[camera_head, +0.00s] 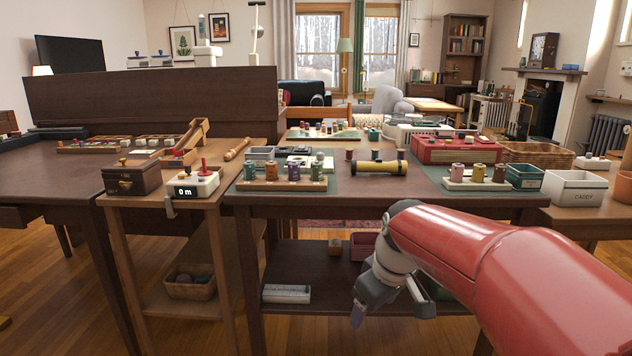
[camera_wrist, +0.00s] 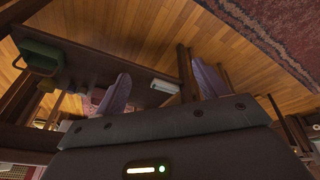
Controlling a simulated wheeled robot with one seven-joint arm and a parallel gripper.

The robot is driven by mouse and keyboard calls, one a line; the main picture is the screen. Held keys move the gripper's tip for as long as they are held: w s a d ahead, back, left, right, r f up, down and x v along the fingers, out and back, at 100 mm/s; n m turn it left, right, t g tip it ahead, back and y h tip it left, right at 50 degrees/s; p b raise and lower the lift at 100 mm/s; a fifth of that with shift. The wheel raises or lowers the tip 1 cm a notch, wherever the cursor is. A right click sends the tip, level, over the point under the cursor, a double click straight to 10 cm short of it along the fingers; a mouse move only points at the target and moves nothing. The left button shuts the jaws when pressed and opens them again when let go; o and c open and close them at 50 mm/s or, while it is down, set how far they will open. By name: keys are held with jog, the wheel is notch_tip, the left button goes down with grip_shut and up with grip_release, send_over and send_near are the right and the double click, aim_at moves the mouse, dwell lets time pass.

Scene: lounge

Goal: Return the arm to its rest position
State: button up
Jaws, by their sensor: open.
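My red arm reaches in from the lower right in the head view, bent at its elbow in front of the middle table (camera_head: 400,200). My gripper (camera_head: 391,312) hangs below the level of the tabletop, in front of the lower shelf (camera_head: 325,290). Its two fingers are spread apart with nothing between them. In the wrist view my gripper (camera_wrist: 162,88) shows two purplish fingers, well apart and empty. A white object (camera_wrist: 164,86) on the shelf shows beyond the gap between them.
The middle table holds spool racks, a yellow cylinder (camera_head: 379,167) and a red case (camera_head: 455,150). A white caddy (camera_head: 574,188) stands at the right. A wooden side table (camera_head: 180,210) stands left. A white box (camera_head: 287,293) lies on the lower shelf. Wooden floor shows below.

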jog(key=s+d+m+t, duration=0.1)
jog(key=s+d+m, duration=0.1)
jog(key=s, duration=0.8)
jog(key=s+d+m+t+h+p, duration=0.1)
jog(key=s+m, duration=0.4)
jog(key=s, duration=0.5)
jog(key=shift+d+r+m, duration=0.25)
jog(key=shift+d+m, duration=0.05)
jog(key=shift+d, duration=0.45)
